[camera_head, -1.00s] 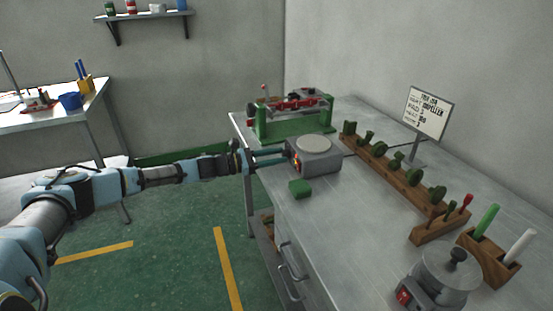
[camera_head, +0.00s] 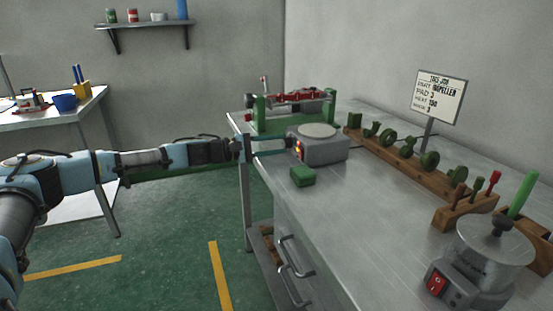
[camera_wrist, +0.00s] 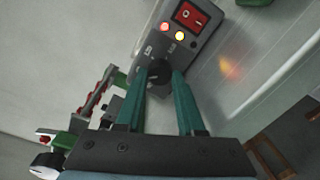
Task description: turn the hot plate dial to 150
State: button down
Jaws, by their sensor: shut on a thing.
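The hot plate (camera_head: 325,150) is a grey box with a pale round top, standing near the left edge of the metal bench. In the wrist view its front panel (camera_wrist: 205,45) shows a red switch, a red lamp and a lit yellow lamp. The black dial (camera_wrist: 158,73) sits below the lamps, with small markings around it that I cannot read. My gripper (camera_wrist: 161,82) is shut on the dial, one green finger on each side. In the head view my gripper (camera_head: 278,152) reaches the panel from the left, and the dial is hidden there.
A green block (camera_head: 303,177) lies on the bench just in front of the hot plate. A green-framed machine (camera_head: 293,110) stands behind it. A wooden rack of green shapes (camera_head: 400,165), a sign (camera_head: 438,97) and a round pot (camera_head: 494,250) are to the right.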

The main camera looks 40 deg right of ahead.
jog(key=m+b, duration=0.3)
jog(key=b, duration=0.1)
jog(key=f+m+b, duration=0.1)
jog(key=m+b, duration=0.2)
jog(key=b, duration=0.2)
jog(key=shift+s, duration=0.1)
jog(key=m+b, duration=0.6)
jog(key=b, duration=0.2)
jog(key=shift+t, duration=0.4)
jog(key=m+b, duration=0.3)
jog(key=b, duration=0.2)
jog(key=shift+m, duration=0.4)
jog(key=m+b, duration=0.3)
jog(key=shift+m+h+b, duration=0.3)
jog(key=m+b, duration=0.2)
jog(key=m, duration=0.1)
jog(key=m+b, duration=0.1)
jog(key=shift+r+m+b, duration=0.25)
jog(key=shift+m+b, duration=0.15)
jog(key=shift+r, duration=0.1)
jog(key=c, duration=0.5)
grip_release()
